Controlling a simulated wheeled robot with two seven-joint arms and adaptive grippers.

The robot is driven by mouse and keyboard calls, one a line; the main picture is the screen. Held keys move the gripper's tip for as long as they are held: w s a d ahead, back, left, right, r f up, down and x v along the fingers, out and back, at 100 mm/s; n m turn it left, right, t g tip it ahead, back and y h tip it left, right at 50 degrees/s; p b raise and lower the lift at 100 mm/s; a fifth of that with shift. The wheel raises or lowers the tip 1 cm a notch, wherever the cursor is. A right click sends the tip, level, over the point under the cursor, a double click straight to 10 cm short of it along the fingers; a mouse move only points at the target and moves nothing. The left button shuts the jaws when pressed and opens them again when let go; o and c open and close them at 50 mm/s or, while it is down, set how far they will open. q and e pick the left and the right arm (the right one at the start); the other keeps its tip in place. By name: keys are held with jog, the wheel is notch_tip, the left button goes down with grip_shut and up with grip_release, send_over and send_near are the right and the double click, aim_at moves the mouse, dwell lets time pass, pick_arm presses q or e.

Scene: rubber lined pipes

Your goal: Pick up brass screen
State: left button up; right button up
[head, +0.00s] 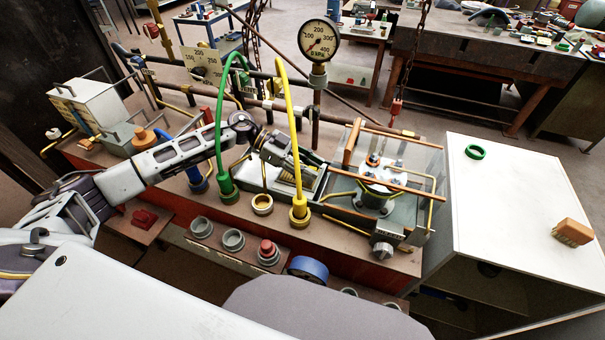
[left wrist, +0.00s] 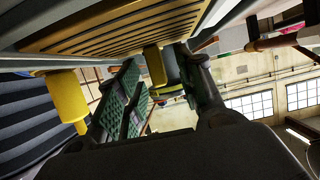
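My left gripper (head: 292,156) reaches in from the left, over a pale shallow tray (head: 252,178) on the bench, behind the yellow hose. In the left wrist view its two green-padded fingers (left wrist: 158,95) stand apart. A short yellow piece (left wrist: 154,65) shows between them; I cannot tell whether they touch it. A slatted gold-brown panel (left wrist: 120,38) fills the top of that view, close to the fingers. It may be the brass screen, but I cannot be sure.
The green hose (head: 220,120) and yellow hose (head: 299,130) arch upright around my left gripper. A clear-walled box with copper bars (head: 400,185) stands to its right. A pressure gauge (head: 318,40) rises behind. The white cabinet top (head: 520,195) is mostly clear.

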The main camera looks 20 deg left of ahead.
jog(key=shift+d, duration=0.1)
pick_arm(q)
grip_shut()
pick_arm(e)
jog(key=shift+w+d, duration=0.1)
jog(key=shift+d, duration=0.7)
jog(key=shift+a, duration=0.1)
